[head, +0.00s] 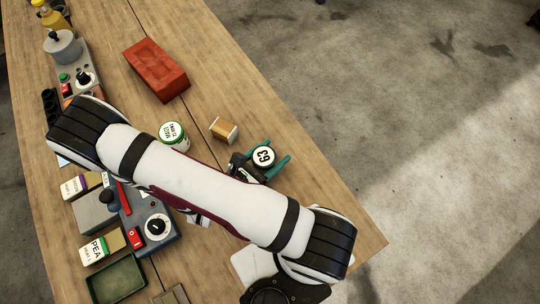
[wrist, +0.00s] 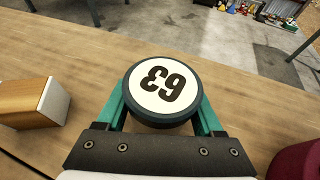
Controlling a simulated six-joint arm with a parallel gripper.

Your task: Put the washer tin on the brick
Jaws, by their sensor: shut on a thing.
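The brick does not show in the wrist view.
A small wood-and-white block (head: 224,130) stands close to my gripper, toward the brick. A white tin with a green-edged lid (head: 172,133) stands by my arm. Boxes, a green tray (head: 117,279) and switch units crowd the left side. Table around the brick is clear.

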